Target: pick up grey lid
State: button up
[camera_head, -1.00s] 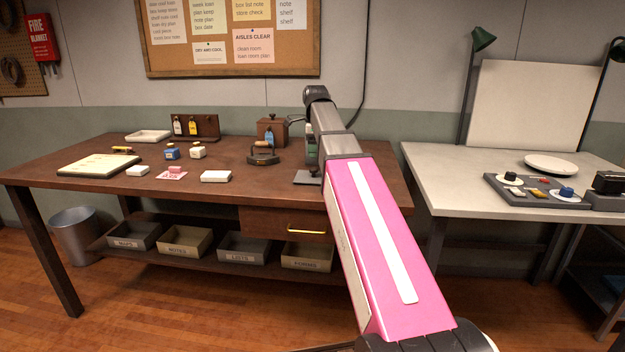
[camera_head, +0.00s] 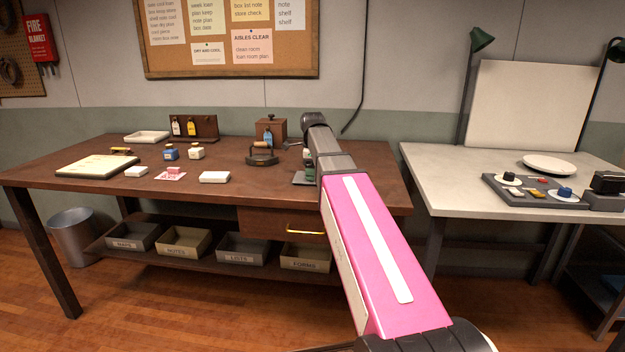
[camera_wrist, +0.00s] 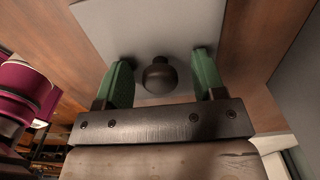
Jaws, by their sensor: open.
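The grey lid (camera_wrist: 148,28) is a flat, light grey plate with a round dark knob (camera_wrist: 159,76), lying on the brown wooden table in the wrist view. My gripper (camera_wrist: 162,60) is open, with one green finger on each side of the knob and a gap to it on both sides. I cannot tell whether the fingertips touch the plate. In the head view, a small part of the grey plate (camera_head: 303,184) shows at the table's right end, mostly hidden by my arm and gripper.
A pale table (camera_head: 450,180) with a plate (camera_head: 549,164) stands to the right.

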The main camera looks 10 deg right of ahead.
jog(key=c, duration=1)
jog(key=shift+r, duration=0.1)
